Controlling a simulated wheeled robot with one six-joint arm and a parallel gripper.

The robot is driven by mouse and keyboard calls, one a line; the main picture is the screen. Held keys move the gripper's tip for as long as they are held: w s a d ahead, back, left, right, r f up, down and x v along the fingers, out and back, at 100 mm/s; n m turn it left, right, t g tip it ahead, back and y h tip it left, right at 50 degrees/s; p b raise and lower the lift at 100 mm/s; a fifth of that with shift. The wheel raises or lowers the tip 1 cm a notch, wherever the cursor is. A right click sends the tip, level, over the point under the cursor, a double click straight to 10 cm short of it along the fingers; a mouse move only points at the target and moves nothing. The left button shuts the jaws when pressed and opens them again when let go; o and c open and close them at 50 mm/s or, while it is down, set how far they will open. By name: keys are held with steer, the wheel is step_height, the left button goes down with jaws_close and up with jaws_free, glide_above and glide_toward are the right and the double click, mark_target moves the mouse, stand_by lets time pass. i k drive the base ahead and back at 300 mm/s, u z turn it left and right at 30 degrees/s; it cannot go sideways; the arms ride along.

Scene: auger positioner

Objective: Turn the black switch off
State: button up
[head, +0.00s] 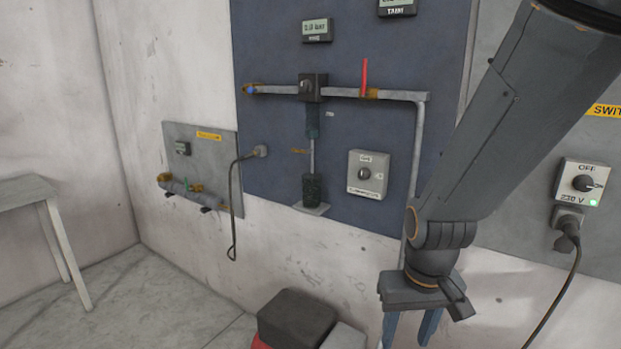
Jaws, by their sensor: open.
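A white switch box with a black rotary knob (583,184) is on the grey panel at the right. It reads OFF at the top, apparently ON at the right, and 230 V below; a green light glows at its lower right. The knob's exact pointing is hard to tell. A second grey box with a dark rotary knob (364,174) is on the blue panel; its lettering is too small to read surely. My gripper (410,328) points down at bottom centre, open and empty, left of and below the right switch, apart from both. Its fingertips run near the frame's lower edge.
A plug with a black cable (567,222) sits just below the right switch. Pipes with a red lever (365,78) run across the blue panel. A dark box (296,318) stands on the floor left of my gripper. A table (27,192) is at far left.

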mark_target(581, 184)
steer(key=z, duration=0.55)
steer(key=k, duration=0.6)
steer(key=z, duration=0.65)
steer(key=i, duration=0.5)
